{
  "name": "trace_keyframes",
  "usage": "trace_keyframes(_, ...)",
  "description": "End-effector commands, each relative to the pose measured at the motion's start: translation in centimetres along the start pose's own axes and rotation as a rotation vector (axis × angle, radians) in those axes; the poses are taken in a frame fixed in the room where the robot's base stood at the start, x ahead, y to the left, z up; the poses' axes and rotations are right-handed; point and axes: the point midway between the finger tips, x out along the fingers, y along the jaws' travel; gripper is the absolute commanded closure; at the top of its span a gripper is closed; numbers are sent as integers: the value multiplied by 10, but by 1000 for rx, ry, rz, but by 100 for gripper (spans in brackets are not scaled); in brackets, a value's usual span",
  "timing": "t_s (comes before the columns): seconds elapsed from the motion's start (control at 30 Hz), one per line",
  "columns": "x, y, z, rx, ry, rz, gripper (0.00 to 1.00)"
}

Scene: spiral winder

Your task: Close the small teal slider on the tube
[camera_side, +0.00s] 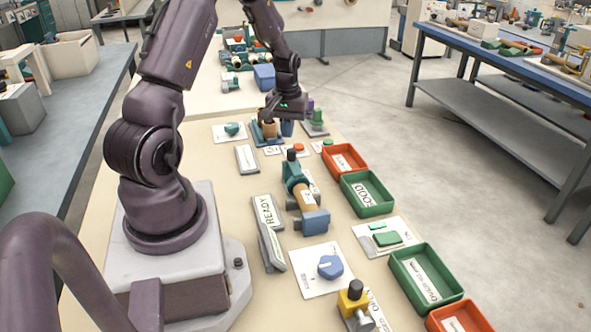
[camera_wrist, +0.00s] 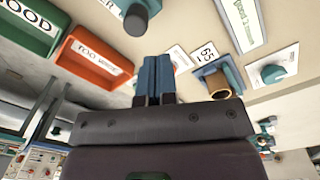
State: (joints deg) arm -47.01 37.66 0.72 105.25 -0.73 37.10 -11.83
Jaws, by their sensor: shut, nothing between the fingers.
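A brown tube (camera_side: 305,199) lies between a teal fitting (camera_side: 293,172) with a black knob and a blue block (camera_side: 315,221) in the side view. I cannot tell which teal part is the small slider, or how far it is shut. Part of a teal piece with a black end (camera_wrist: 137,18) shows at the top of the wrist view. My gripper (camera_side: 287,128) is farther back, beyond this tube and apart from it. Its blue fingers (camera_wrist: 154,70) are together and empty in the wrist view.
A second, short brown tube (camera_wrist: 219,89) in a blue holder (camera_wrist: 209,73) is close beside my fingers. A teal knob (camera_wrist: 272,73) is on a white plate. Red and green trays (camera_side: 367,193) line the right edge. A yellow block (camera_side: 353,300) stands at the front.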

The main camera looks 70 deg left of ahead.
Motion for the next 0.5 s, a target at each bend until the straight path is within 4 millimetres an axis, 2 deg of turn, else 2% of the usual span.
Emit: trace_keyframes(0.5, 4, 0, 0, 0, -1, 0, 100)
